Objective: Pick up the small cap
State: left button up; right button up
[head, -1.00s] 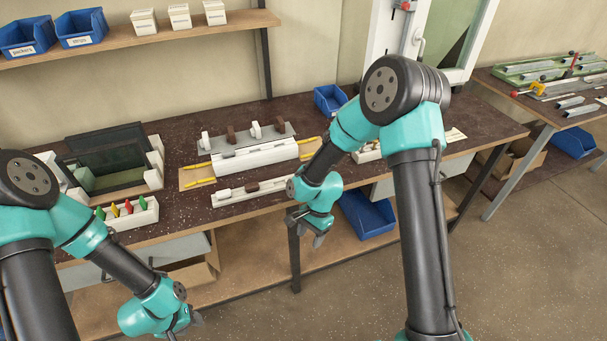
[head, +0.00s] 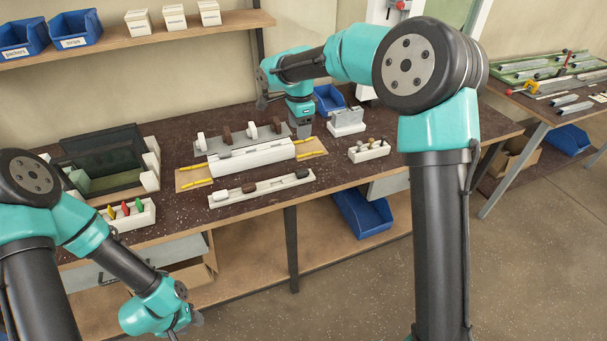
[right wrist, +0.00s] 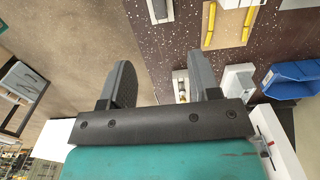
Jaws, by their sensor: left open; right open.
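A small white tray (head: 368,153) stands near the front edge of the bench, right of centre, with several small rounded pieces in it. They are too small to tell which is the cap. The tray also shows in the right wrist view (right wrist: 181,86), partly behind a finger. My right gripper (head: 303,130) is open and empty, pointing down above the bench, left of and behind the tray. Its two spread fingers show in the right wrist view (right wrist: 162,80). My left gripper (head: 190,324) is open, low in front of the bench, far from the tray.
A white block with a grey top (head: 346,122) stands beside my right gripper, and a blue bin (head: 329,99) behind it. To the left lie a white profile fixture (head: 250,157), a white rail (head: 275,187) with dark pieces and a grey plate (head: 238,139) with upright clips.

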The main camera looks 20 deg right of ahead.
jog(key=shift+f, duration=0.1)
send_over(301, 172)
notch_tip(301, 172, down, 12)
jog(key=shift+w+a+f, duration=0.1)
dwell(0.5)
jog(key=shift+f, duration=2.6)
jog(key=shift+c, duration=0.2)
jog(key=c, duration=0.9)
jog(key=shift+r, duration=0.15)
jog(key=shift+c, duration=0.2)
